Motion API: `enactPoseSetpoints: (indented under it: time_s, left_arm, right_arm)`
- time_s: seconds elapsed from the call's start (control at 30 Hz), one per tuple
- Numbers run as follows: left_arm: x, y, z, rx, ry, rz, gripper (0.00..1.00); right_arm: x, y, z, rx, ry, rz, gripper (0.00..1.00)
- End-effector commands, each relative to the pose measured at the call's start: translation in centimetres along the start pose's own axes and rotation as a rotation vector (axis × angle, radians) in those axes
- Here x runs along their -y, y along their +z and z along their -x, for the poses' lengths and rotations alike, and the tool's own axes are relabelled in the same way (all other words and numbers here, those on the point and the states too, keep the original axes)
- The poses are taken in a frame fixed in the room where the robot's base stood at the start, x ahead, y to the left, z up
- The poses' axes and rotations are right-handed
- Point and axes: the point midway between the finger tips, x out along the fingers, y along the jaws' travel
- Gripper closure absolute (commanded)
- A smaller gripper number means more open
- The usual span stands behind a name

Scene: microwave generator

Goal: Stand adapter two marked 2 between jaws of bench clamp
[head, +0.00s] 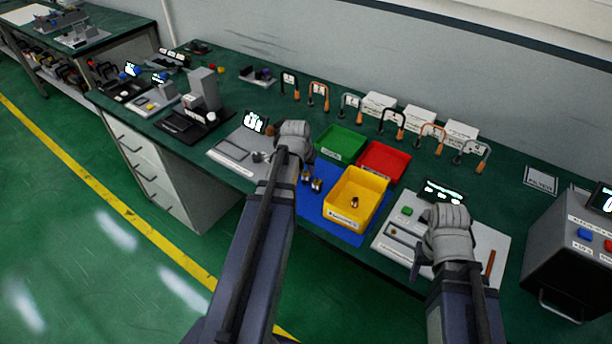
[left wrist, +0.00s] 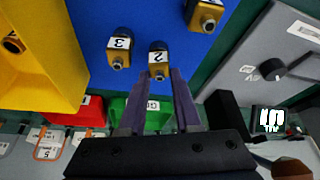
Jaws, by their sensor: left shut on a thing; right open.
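Adapter two (left wrist: 157,57), a dark-topped piece with a brass body and a white label "2", is between the fingertips of my left gripper (left wrist: 158,80) in the left wrist view. The fingers are shut on it, just above or at the blue mat (left wrist: 90,20). In the head view my left gripper (head: 293,148) hides it. An adapter marked 3 (left wrist: 119,47) and another adapter (left wrist: 205,14) stand beside it. My right gripper (head: 437,255) is open over the right-hand light board (head: 487,240). I cannot tell for sure which fixture is the bench clamp.
A yellow bin (head: 340,213) with a piece inside, a red bin (head: 385,158) and a green bin (head: 340,140) stand close right of the left gripper. A panel with a display (head: 232,155) lies to its left. A grey box with buttons (head: 572,245) stands far right.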

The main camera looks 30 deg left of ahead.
Motion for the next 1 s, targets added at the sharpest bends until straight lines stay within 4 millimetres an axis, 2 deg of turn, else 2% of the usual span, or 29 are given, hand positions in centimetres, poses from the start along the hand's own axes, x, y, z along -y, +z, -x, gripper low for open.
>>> enactPoseSetpoints:
  time_s: [0.2, 0.37, 0.57, 0.9, 1.0]
  left_arm:
    - [0.0, -0.1, 0.2, 0.000, 0.001, 0.000, 1.00]
    - [0.0, -0.5, 1.1, 0.000, 0.000, 0.000, 1.00]
    - [0.0, -1.4, 3.4, 0.000, 0.000, 0.000, 1.00]
    - [0.0, -3.4, 8.3, 0.000, 0.000, 0.000, 1.00]
    - [0.0, -3.8, 9.1, 0.000, 0.000, 0.000, 1.00]
  right_arm:
    - [0.0, 0.0, 0.2, 0.000, 0.000, 0.000, 0.44]
    - [-0.1, 0.1, 1.2, 0.000, 0.000, 0.000, 0.44]
    - [-0.3, 0.2, 3.7, 0.000, 0.000, 0.000, 0.44]
    - [-0.8, 0.5, 8.9, 0.000, 0.000, 0.001, 0.44]
    - [-0.9, 0.6, 9.7, 0.000, 0.000, 0.001, 0.44]
